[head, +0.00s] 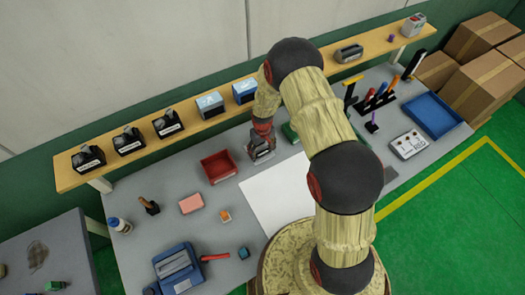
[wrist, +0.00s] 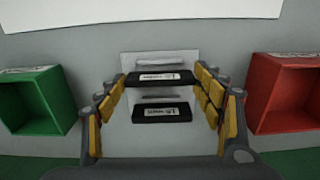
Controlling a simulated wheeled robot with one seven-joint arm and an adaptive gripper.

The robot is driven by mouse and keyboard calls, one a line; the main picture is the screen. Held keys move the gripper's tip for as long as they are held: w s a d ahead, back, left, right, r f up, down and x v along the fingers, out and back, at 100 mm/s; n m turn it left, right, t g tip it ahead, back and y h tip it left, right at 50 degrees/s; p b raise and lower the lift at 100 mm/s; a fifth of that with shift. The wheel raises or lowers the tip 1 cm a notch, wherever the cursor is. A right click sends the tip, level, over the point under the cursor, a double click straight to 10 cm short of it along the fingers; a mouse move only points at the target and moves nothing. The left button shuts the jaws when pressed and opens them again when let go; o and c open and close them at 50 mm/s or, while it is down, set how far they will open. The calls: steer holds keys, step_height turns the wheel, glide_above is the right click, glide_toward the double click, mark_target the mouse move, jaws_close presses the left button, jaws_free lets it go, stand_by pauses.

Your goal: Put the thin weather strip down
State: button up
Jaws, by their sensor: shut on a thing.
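My gripper (wrist: 161,82) reaches down to the grey workbench between the red bin and the green bin. In the wrist view its yellow-padded fingers stand on either side of a thin black bar with a white label (wrist: 160,78), which I take as the weather strip. The bar spans between the fingertips, and the gripper is shut on it. A second labelled black bar (wrist: 160,112) shows just below it in the picture, over a pale grey plate (wrist: 160,60). The label print is too small to read. In the head view my gripper (head: 262,152) hides most of this spot.
The red bin (head: 219,166) is close on the left, and the green bin (wrist: 36,100) is on the other side. A white sheet (head: 275,195) lies in front. A wooden shelf (head: 190,130) with labelled black holders (head: 168,124) runs behind. A blue tray (head: 432,116) stands right.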

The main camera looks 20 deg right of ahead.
steer(key=o, duration=1.1)
steer(key=shift+f, duration=0.1)
steer(key=shift+c, duration=0.2)
step_height(320, 180, up, 12)
steer(key=r+b, duration=0.1)
step_height(320, 180, up, 11)
steer(key=t, duration=0.1)
glide_above(263, 152)
steer(key=s+r+m+t, duration=0.1)
steer(key=s+r, duration=0.3)
steer(key=r, duration=0.3)
steer(key=s+r+t, duration=0.1)
steer(key=s+r, duration=0.3)
steer(key=r, duration=0.3)
steer(key=s+r+t, duration=0.1)
steer(key=s+r, duration=0.4)
steer(key=s, duration=0.4)
steer(key=s+r+m+t, duration=0.1)
steer(key=s+r, duration=0.5)
steer(key=s, duration=0.3)
steer(key=shift+t, duration=0.3)
